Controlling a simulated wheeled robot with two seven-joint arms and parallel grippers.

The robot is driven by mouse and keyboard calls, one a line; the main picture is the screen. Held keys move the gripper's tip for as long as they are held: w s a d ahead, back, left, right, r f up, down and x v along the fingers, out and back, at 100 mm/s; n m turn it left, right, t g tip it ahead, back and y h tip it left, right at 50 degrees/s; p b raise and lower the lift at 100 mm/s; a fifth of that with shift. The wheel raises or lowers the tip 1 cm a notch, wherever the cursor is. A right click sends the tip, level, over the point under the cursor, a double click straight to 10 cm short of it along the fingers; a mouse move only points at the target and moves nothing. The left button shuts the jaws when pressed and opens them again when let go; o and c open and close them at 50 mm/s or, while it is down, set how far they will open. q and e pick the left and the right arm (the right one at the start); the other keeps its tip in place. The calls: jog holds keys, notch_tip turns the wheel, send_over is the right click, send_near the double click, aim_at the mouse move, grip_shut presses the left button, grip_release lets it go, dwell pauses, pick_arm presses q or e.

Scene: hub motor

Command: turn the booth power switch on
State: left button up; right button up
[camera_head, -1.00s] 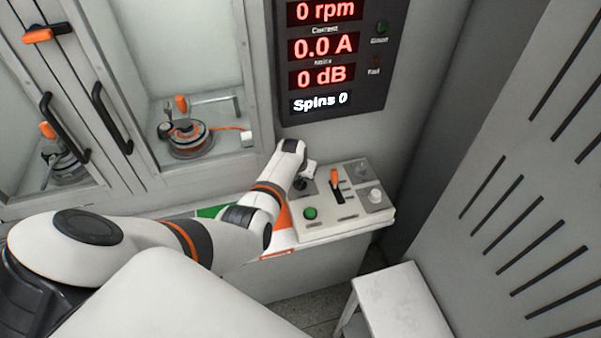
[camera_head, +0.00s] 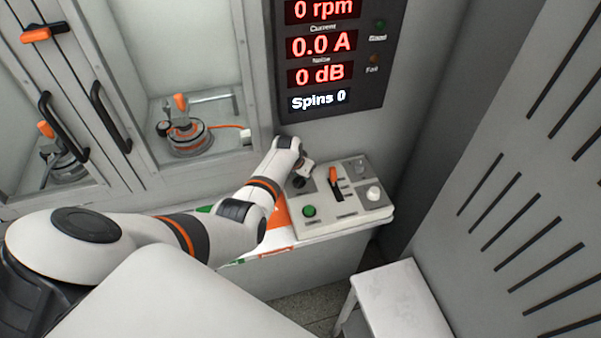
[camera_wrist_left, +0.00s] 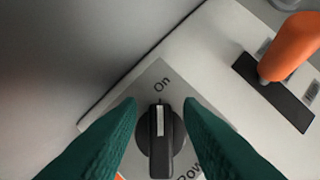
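The power switch (camera_wrist_left: 160,143) is a black rotary knob with a white line, on a grey plate in the left wrist view. Its white line points up toward the printed "On"; a partly hidden "Power" label is at lower right. My left gripper (camera_wrist_left: 160,128) has its green fingers spread on either side of the knob, with gaps visible. In the head view my left gripper (camera_head: 304,172) is over the left part of the control panel (camera_head: 340,215), largely hiding the switch. My right gripper is not in view.
The panel also has an orange lever (camera_head: 334,178), a green button (camera_head: 309,211) and a pale knob (camera_head: 374,193). Above, the display (camera_head: 322,50) reads 0 rpm, 0.0 A, 0 dB and Spins 0. Glass-doored booth stands left; a white stool (camera_head: 398,300) is in front.

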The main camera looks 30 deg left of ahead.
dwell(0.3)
pick_arm(q)
jog(key=shift+s+r, duration=0.1)
jog(key=shift+r, duration=0.15)
jog(key=p+v, duration=0.1)
jog(key=v, duration=1)
jog(key=shift+r, duration=0.25)
jog(key=shift+s+f, duration=0.1)
jog(key=shift+s, duration=0.05)
